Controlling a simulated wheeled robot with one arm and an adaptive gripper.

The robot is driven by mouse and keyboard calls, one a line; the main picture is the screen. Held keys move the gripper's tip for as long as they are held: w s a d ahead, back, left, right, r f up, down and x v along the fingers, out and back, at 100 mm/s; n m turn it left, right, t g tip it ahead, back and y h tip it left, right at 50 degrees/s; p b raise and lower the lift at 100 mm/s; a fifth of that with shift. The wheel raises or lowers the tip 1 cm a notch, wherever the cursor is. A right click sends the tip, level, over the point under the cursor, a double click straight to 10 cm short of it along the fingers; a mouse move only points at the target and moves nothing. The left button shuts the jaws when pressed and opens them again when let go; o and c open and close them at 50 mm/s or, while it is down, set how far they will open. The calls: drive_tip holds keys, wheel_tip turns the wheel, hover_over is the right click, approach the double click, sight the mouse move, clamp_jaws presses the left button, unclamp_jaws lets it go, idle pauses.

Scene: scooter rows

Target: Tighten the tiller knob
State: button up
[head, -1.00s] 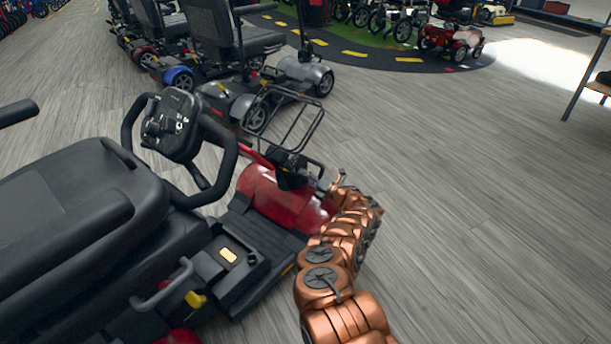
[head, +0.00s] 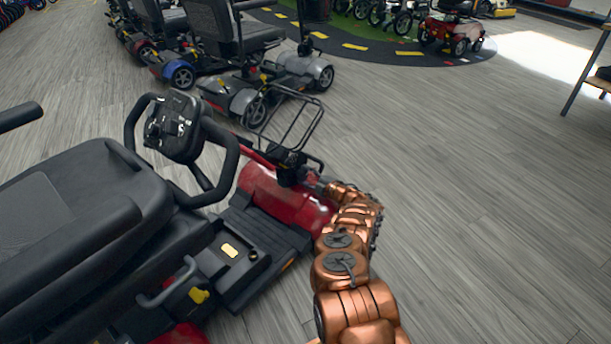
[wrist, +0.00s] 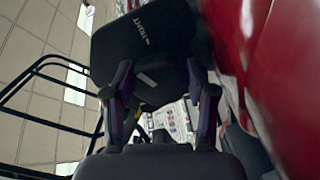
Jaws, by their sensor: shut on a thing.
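The red scooter (head: 270,196) stands at centre left, with its black tiller (head: 208,180) rising to a handlebar console (head: 172,126). My gripper (head: 312,186) is at the front of the scooter, beside the tiller's lower part. In the wrist view my gripper (wrist: 162,80) has a finger on either side of a black, broad-faced knob (wrist: 145,45) with small white lettering and is shut on it. The knob's far side and exact contact points are hidden. In the head view the knob cannot be told apart from the dark parts there.
A black wire basket frame (head: 290,122) stands above the scooter's front, close to my gripper. The scooter's black seat (head: 90,205) fills the lower left. Other scooters (head: 245,95) are parked behind. The grey floor (head: 470,200) at right is clear.

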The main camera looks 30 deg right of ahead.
drive_tip(key=shift+a+f, duration=0.1)
drive_tip(key=shift+a, duration=0.05)
idle(0.4)
drive_tip(key=o, duration=1.2)
drive_tip(key=shift+c, duration=0.2)
drive_tip(key=v, duration=1.2)
